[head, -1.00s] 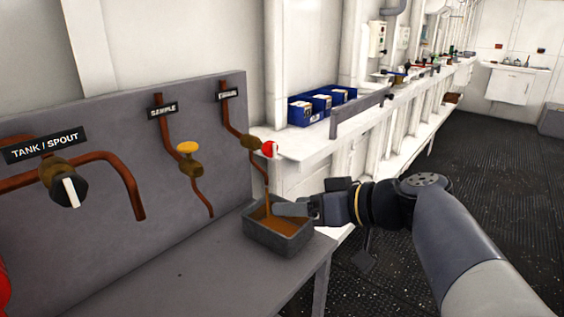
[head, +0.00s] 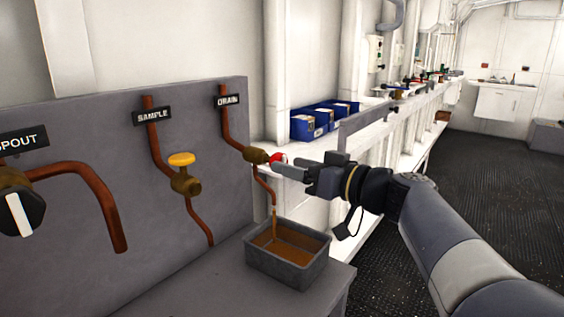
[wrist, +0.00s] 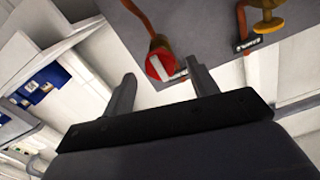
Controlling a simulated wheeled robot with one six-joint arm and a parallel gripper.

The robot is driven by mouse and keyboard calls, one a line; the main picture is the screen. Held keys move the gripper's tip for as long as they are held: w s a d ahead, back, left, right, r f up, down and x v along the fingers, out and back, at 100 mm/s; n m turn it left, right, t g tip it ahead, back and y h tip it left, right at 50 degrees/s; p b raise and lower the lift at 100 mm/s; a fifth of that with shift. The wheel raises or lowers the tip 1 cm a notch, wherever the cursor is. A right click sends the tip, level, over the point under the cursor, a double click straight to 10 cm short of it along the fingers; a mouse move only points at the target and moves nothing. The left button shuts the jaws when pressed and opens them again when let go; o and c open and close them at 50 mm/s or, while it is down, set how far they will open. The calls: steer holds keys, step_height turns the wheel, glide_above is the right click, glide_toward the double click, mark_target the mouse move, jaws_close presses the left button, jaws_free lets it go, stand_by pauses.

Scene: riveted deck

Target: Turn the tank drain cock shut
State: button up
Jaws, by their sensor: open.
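The drain cock is a brass valve (head: 256,155) with a round red knob (head: 279,158), on a copper pipe under the DRAIN label (head: 228,100). A thin brown stream (head: 274,222) runs from its pipe into a grey tray (head: 318,263) holding brown liquid. My gripper (head: 277,168) is at the knob in the head view, its finger hiding part of it. In the wrist view, the open fingers (wrist: 163,84) point toward the red knob (wrist: 159,66), which has a white bar lying at a slant. The knob appears between the fingertips; I cannot tell whether they touch it.
A yellow-handled SAMPLE valve (head: 184,172) and a black TANK/SPOUT knob (head: 18,213) are on the grey panel to the left. Blue bins (head: 310,125) stand on the white shelf behind.

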steer(key=shift+x, duration=1.75)
steer(key=shift+c, duration=0.5)
steer(key=c, duration=0.9)
